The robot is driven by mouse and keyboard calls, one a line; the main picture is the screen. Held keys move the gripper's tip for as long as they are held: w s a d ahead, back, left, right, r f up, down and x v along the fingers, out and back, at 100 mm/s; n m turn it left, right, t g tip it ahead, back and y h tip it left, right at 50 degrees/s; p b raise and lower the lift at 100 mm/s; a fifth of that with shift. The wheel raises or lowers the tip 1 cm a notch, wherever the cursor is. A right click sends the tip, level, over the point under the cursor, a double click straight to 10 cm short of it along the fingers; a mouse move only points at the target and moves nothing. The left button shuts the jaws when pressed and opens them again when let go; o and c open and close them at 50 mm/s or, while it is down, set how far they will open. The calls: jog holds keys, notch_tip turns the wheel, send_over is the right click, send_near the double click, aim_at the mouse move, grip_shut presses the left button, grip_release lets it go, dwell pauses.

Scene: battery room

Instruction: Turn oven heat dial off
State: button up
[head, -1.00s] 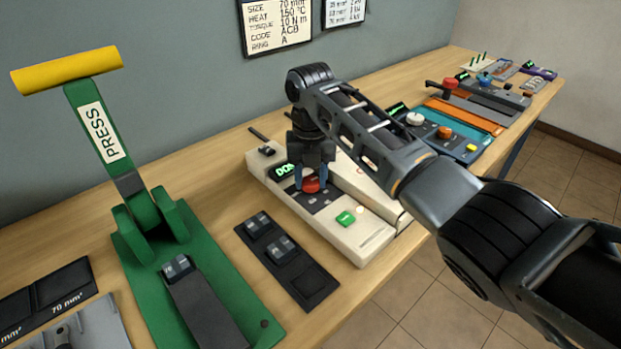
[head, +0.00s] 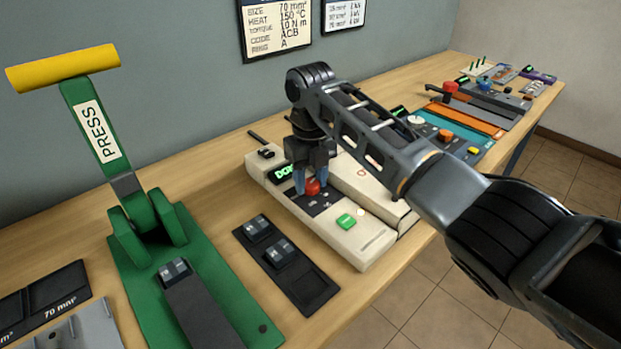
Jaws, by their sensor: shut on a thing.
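The oven is a cream box (head: 375,243) on the bench, with a green lit display (head: 283,173) and a green button (head: 346,221). Its red dial (head: 313,188) sits on the dark panel of the top face. My gripper (head: 312,189) points down over that panel, its blue-tipped fingers on either side of the red dial and shut on it. The dial's pointer mark and part of its body are hidden by the fingers. The display text is partly blocked by my gripper.
A green press (head: 190,270) with a yellow handle (head: 65,68) stands at left. A dark tray (head: 318,293) with small metal blocks lies between it and the oven. A teal unit (head: 432,134) and an orange mat (head: 466,119) lie further along the bench.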

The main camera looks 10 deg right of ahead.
aim_at(311, 184)
jog(key=o, duration=1.1)
jog(key=shift+c, duration=0.2)
jog(key=shift+r, duration=0.1)
notch_tip(311, 184, up, 8)
jog(key=shift+f+b, duration=0.2)
jog(key=shift+b, duration=0.3)
